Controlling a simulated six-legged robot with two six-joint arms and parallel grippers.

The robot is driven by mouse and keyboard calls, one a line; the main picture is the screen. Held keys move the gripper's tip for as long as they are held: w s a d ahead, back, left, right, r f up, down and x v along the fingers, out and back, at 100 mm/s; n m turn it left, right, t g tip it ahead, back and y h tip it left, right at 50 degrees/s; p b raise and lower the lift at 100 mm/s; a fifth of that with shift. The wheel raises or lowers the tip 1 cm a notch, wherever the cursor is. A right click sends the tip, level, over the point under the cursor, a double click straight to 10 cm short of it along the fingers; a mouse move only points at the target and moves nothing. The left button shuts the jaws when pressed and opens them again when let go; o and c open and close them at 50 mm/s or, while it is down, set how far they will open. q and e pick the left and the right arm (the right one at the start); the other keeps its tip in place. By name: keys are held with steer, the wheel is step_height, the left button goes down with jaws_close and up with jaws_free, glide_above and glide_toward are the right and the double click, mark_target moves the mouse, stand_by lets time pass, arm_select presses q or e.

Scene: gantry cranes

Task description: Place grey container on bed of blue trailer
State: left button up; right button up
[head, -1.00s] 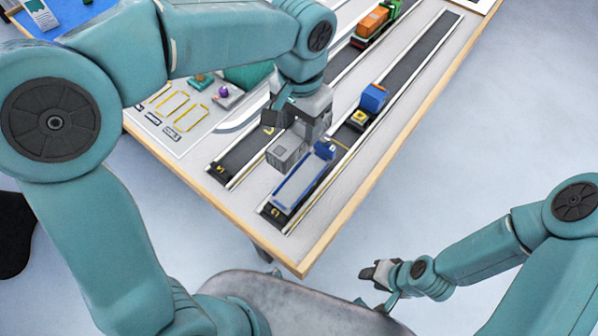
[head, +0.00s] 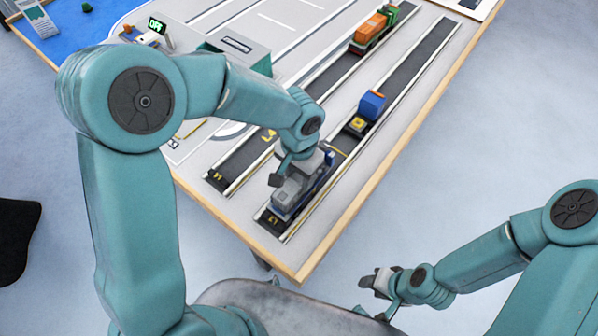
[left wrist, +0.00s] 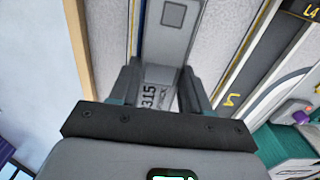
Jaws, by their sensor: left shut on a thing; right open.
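The grey container (head: 287,195) is between the fingers of my left gripper (head: 292,177), which is shut on it. In the left wrist view the container (left wrist: 168,30) shows its grey top between the two fingers (left wrist: 158,90). In the head view it lies over the bed of the blue trailer (head: 318,184) in the front lane, lined up along it. Whether it touches the bed or hangs just above cannot be told. The container and gripper cover most of the trailer. My right gripper (head: 378,281) is open and empty, off the table's front corner.
A truck with a blue box (head: 372,104) stands farther up the same lane. A green truck with an orange load (head: 368,32) is in the lane beyond. A teal-grey block (head: 240,52) stands at the back. The lane marked L4 (head: 250,150) is clear near its front end.

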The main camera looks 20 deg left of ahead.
mark_target(299, 178)
arm_select(q)
steer(key=o, duration=1.3)
steer(key=shift+c, duration=0.2)
steer(key=shift+r, duration=0.1)
step_height(299, 178, up, 12)
